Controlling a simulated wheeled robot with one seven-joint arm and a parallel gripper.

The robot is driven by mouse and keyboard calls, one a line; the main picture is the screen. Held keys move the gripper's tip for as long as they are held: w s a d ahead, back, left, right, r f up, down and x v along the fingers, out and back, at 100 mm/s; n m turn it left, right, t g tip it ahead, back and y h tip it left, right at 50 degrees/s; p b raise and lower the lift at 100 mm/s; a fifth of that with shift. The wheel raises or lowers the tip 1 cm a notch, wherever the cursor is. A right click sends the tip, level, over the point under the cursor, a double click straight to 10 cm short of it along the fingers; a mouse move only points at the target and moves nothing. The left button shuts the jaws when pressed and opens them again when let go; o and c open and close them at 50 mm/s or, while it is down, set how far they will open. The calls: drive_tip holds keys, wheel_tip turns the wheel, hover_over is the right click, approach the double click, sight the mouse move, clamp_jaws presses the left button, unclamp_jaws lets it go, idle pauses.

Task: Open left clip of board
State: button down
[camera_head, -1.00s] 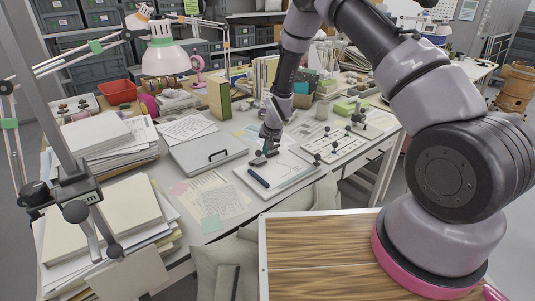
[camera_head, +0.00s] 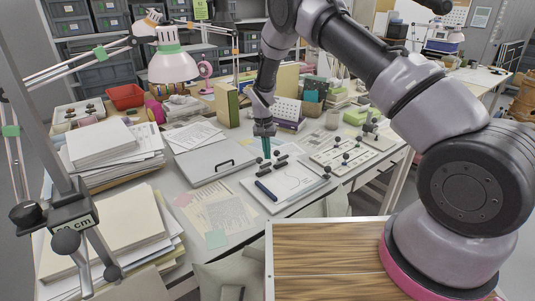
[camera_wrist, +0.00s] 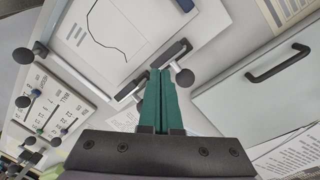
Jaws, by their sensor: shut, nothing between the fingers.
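The white board (camera_head: 300,184) lies flat on the table with a sheet bearing a dark curved outline. Its two dark clips sit at the far edge: the left clip (camera_head: 265,168) and the other clip (camera_head: 281,160), each near a round black knob. In the wrist view, the left clip (camera_wrist: 170,54) is right of the other clip (camera_wrist: 130,89). My gripper (camera_head: 266,157) points down at that edge, between the knobs. Its teal fingers are together and empty; in the wrist view the fingertips (camera_wrist: 160,72) appear beside the left clip. I cannot tell whether they touch it.
A dark pen-like bar (camera_head: 265,191) lies on the board's left side. A grey case with a black handle (camera_head: 205,160) is to the left. A white panel with several black knobs (camera_head: 338,158) is to the right. Papers and books crowd the table.

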drive_tip(key=shift+r, duration=0.7)
drive_tip(key=shift+d, duration=0.1)
drive_tip(key=shift+w+d+r, duration=0.1)
drive_tip(key=shift+d+r, duration=0.1)
drive_tip(key=shift+r, duration=0.1)
drive_tip(key=w+a+r, duration=0.2)
drive_tip(key=w+r, duration=0.2)
drive_tip(key=r, duration=0.6)
drive_tip(key=shift+w+r, duration=0.2)
drive_tip(key=shift+w, duration=0.1)
drive_tip(key=shift+r, duration=0.1)
